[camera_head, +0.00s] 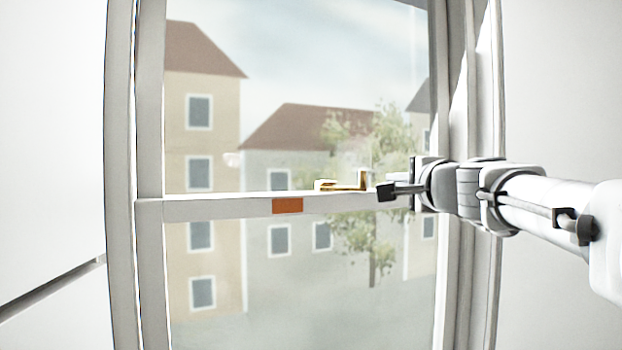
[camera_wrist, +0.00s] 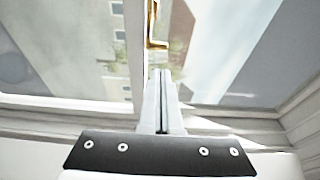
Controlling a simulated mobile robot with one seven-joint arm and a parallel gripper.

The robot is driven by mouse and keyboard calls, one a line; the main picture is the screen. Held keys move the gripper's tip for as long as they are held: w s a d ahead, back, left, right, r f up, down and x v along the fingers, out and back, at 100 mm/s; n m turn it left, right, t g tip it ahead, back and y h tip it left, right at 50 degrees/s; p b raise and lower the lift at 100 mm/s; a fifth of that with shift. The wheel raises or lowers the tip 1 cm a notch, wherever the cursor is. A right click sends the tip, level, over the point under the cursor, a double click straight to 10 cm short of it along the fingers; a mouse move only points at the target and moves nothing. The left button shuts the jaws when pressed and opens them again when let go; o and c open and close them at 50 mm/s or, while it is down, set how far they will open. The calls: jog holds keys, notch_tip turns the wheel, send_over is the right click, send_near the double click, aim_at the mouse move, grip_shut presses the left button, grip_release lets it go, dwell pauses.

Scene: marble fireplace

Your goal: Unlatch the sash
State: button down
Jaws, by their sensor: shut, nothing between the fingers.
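The window sash shows in the head view as a pale rail (camera_head: 225,209) across the glass, with an orange-brown patch (camera_head: 287,205) on its face. A brass latch (camera_head: 342,184) sits on top of the rail, right of the patch, with an upright part at its right end. My gripper (camera_head: 386,193) is shut and empty, just right of the latch at about rail height. In the wrist view the closed fingers (camera_wrist: 161,75) point up toward the brass latch (camera_wrist: 154,30), with a small gap in the picture. I cannot tell whether they touch.
The window frame stands upright at the left (camera_head: 135,250) and at the right (camera_head: 468,80), close to my arm. Bare wall (camera_head: 50,120) lies beyond the left frame. Painted houses and a tree show behind the glass. The space in front of the rail's left part is free.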

aim_at(364, 178)
jog(key=w+p, duration=0.1)
jog(key=w, duration=0.3)
jog(key=w+a+p, duration=0.1)
jog(key=w, duration=0.3)
jog(key=w+a+p, duration=0.1)
jog(key=w, duration=0.4)
jog(key=w+n+y, duration=0.1)
jog(key=y, duration=0.1)
jog(key=w+d+n+g+y, duration=0.1)
jog(key=w+n+y, duration=0.1)
jog(key=shift+d+y+p, duration=0.1)
jog(key=shift+y+p, duration=0.25)
jog(key=shift+y, duration=0.05)
jog(key=shift+f, duration=0.1)
dwell(0.4)
